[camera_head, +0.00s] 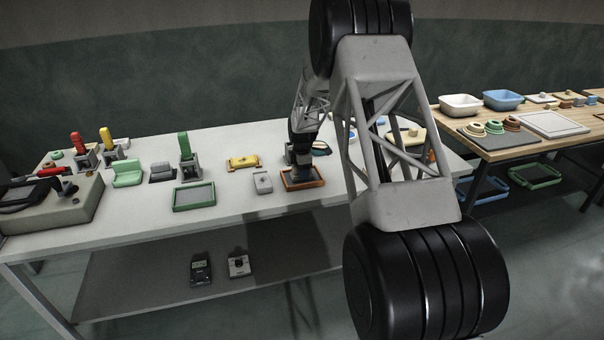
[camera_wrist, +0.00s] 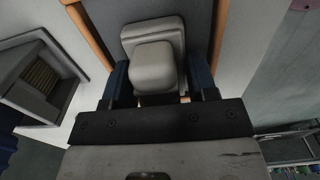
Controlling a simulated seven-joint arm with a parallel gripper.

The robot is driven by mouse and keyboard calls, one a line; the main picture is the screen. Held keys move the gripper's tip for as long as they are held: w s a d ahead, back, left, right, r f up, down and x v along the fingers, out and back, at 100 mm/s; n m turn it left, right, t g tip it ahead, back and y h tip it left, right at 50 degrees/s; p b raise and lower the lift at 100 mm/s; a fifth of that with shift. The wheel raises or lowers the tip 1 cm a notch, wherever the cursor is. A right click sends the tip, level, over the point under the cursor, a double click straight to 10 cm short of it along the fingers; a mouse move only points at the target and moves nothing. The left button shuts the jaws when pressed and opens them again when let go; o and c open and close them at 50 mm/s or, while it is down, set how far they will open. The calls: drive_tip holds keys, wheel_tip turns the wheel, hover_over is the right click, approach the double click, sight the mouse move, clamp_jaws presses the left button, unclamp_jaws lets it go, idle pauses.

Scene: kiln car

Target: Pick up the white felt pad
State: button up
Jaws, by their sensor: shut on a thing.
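A whitish pad with a rounded block on a flat base (camera_wrist: 153,68) sits between the blue fingers of my gripper (camera_wrist: 160,82) in the wrist view; I take it to be the white felt pad. The fingers are shut on its sides. It is over or in the dark-floored tray with an orange-brown rim (camera_wrist: 219,38); I cannot tell whether it touches the floor. In the head view my gripper (camera_head: 301,174) is low over this orange-brown tray (camera_head: 304,187), and the pad is hidden there.
A light grey block (camera_head: 263,184) and a yellow piece (camera_head: 243,162) stand left of the tray. A green-rimmed tray (camera_head: 194,196) is further left. A grey box-like holder (camera_wrist: 42,80) is close at left in the wrist view. The white table's front strip is clear.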

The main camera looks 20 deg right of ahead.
drive_tip(key=shift+r, duration=0.2)
drive_tip(key=shift+r, duration=0.55)
drive_tip(key=shift+s+r, duration=0.2)
drive_tip(key=shift+r, duration=0.35)
drive_tip(key=shift+s+r, duration=0.2)
drive_tip(key=shift+r, duration=0.35)
drive_tip(key=s+a+r, duration=0.1)
drive_tip(key=s, duration=1.4)
drive_tip(key=shift+a+r, duration=0.15)
drive_tip(key=shift+a, duration=0.25)
